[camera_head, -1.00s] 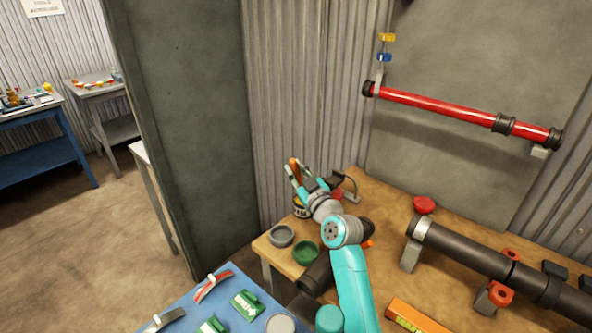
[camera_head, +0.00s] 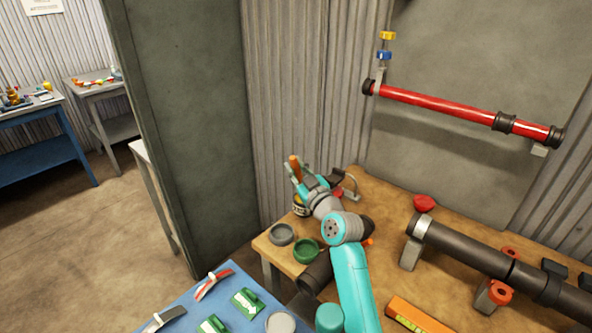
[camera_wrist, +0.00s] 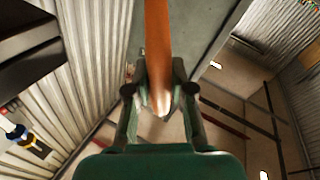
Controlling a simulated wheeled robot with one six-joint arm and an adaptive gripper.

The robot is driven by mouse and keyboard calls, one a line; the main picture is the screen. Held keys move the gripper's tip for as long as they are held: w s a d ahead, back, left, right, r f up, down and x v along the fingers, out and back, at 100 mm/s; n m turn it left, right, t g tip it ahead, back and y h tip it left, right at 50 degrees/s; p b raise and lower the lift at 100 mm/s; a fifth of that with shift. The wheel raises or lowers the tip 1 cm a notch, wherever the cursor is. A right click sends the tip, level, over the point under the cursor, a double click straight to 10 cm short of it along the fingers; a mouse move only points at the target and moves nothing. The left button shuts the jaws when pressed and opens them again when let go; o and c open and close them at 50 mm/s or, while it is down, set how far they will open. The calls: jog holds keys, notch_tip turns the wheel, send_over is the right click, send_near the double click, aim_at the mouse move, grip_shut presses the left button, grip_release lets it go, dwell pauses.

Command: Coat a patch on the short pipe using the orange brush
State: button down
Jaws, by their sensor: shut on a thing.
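My gripper (camera_head: 296,176) is shut on the orange brush (camera_head: 295,163), above the left back corner of the wooden table. A short dark pipe (camera_head: 315,279) lies at the table's front left, partly behind my arm. I cannot see any coating on it.
A grey bowl (camera_head: 282,234) and a green bowl (camera_head: 306,251) sit near the table's left edge. A long dark pipe (camera_head: 470,248) on supports crosses the right side. A red pipe (camera_head: 440,105) is fixed on the wall. A blue table (camera_head: 180,322) with tools is in front.

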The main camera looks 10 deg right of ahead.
jog(key=shift+r, duration=3.2)
